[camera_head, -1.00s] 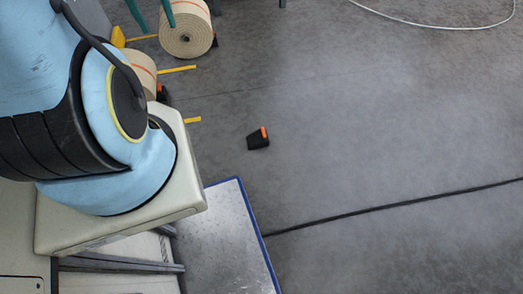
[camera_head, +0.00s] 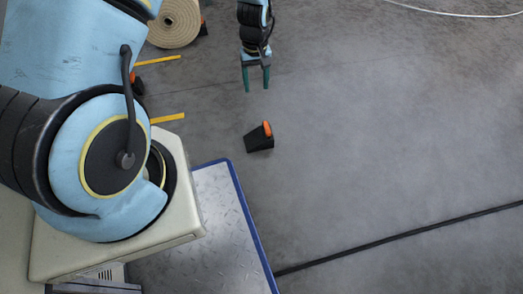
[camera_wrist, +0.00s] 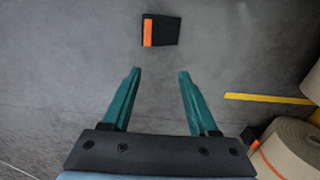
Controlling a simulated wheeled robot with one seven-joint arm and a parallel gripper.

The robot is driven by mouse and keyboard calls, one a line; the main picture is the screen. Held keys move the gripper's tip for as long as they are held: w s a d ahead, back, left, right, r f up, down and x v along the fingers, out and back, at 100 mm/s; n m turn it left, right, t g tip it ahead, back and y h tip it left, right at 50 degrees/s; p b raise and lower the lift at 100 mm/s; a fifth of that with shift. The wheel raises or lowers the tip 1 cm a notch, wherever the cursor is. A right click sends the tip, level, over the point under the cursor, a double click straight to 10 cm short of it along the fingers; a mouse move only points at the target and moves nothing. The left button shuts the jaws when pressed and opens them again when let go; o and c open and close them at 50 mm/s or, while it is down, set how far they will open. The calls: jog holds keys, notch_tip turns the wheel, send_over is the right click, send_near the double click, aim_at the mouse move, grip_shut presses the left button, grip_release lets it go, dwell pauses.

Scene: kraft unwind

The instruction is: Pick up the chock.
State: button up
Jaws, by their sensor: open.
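The chock (camera_head: 259,137) is a small black wedge with an orange end, lying on the grey floor near the middle of the head view. It also shows at the top centre of the wrist view (camera_wrist: 166,31), beyond the fingertips. My gripper (camera_head: 257,88) has two green fingers and is above the chock in the head picture. In the wrist view my gripper (camera_wrist: 159,72) is open, with nothing between the fingers. The chock lies ahead of the gap, apart from both fingers.
A kraft paper roll (camera_head: 174,22) stands at the upper left, with another chock (camera_wrist: 250,136) against a roll in the wrist view. Yellow floor marks (camera_head: 168,118) lie left of the chock. A black cable (camera_head: 400,238) crosses the floor at lower right. The floor to the right is clear.

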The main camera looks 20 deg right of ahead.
jog(key=b, duration=0.3)
send_over(267, 127)
notch_tip(267, 127, down, 9)
notch_tip(267, 127, down, 6)
jog(key=b, duration=0.2)
jog(key=shift+a+r+b, duration=0.1)
jog(key=shift+b, duration=0.25)
notch_tip(267, 127, down, 5)
jog(key=b, duration=0.3)
jog(key=shift+r, duration=0.1)
grip_shut()
